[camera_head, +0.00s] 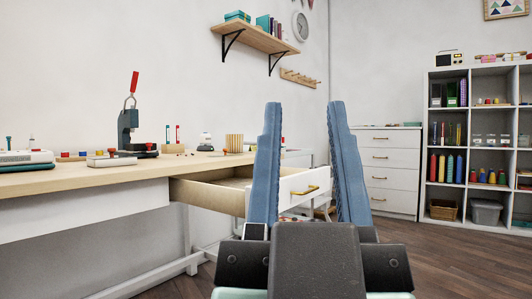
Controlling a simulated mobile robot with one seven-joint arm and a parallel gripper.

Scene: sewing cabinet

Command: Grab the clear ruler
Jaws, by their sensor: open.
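My gripper (305,115) is in front of the camera in the head view. Its two blue fingers point up and stand apart, with nothing between them. Behind it, a wooden table (95,177) runs along the left wall. A drawer (207,196) with a white front and a brass handle (305,191) is pulled out at the table's right end. The left finger hides part of the drawer. I cannot make out a clear ruler in this view, and the drawer's inside is mostly hidden.
A dark press with a red handle (128,118) and small items stand on the table. A white chest of drawers (390,172) and a shelf unit (468,215) stand at the back right. A wall shelf (255,36) hangs above. The wooden floor (450,250) at right is clear.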

